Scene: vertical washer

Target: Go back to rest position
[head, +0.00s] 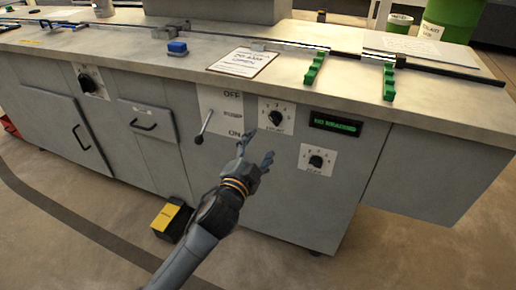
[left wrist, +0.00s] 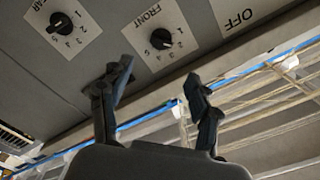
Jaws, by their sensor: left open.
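My left gripper (head: 256,150) is in front of the grey cabinet (head: 232,168), below the "FRONT" dial and right of the lever (head: 204,126) on its OFF/ON panel. It is open with nothing between its fingers; in the left wrist view the two fingertips (left wrist: 159,74) are apart. The upper dial (head: 276,116) and lower dial (head: 316,160) show on the cabinet face. The left wrist view has them tilted, as the "FRONT" dial (left wrist: 161,39) and the "REAR" dial (left wrist: 60,22), beside an "OFF" label (left wrist: 238,17). My right gripper is not in view.
A green display (head: 335,124) is on the cabinet. A yellow-and-black pedal (head: 170,219) sits on the floor.

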